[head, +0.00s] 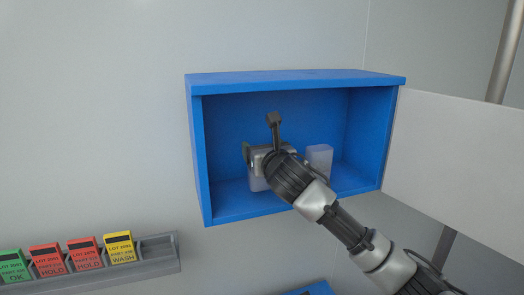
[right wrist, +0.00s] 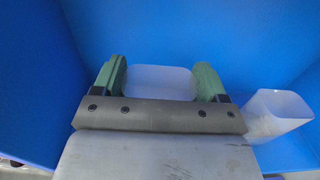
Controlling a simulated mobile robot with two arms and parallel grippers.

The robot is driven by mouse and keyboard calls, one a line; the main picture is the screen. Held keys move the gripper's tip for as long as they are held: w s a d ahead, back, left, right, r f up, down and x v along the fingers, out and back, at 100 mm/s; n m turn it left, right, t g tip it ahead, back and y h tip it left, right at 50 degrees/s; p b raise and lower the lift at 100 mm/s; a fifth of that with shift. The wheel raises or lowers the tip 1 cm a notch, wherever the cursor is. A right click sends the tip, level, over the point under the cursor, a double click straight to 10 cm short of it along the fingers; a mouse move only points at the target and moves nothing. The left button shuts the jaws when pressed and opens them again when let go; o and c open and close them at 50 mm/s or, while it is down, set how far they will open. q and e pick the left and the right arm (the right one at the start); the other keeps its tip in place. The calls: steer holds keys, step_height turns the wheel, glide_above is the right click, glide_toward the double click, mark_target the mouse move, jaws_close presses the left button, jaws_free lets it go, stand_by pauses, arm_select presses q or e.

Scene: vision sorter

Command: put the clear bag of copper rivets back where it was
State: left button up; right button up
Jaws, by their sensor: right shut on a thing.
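My right gripper (head: 262,158) is inside the open blue cabinet (head: 296,76), its arm coming in from the lower right. In the head view, part of this bag (head: 257,184) shows below the gripper, near the cabinet floor. I cannot tell whether it touches the floor. No copper rivets are visible in it; the gripper hides much of it. My left gripper is not in view.
A second pale translucent container (head: 319,160) stands inside the cabinet, right of my gripper; it also shows in the right wrist view (right wrist: 276,116). The white door (head: 455,160) hangs open at right. A grey rack (head: 160,262) with colored lot cards is at lower left.

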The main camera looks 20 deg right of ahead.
steer(key=shift+f, duration=0.9)
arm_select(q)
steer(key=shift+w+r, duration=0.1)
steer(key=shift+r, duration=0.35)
arm_select(e)
steer(key=shift+f, duration=0.15)
steer(key=o, duration=1.4)
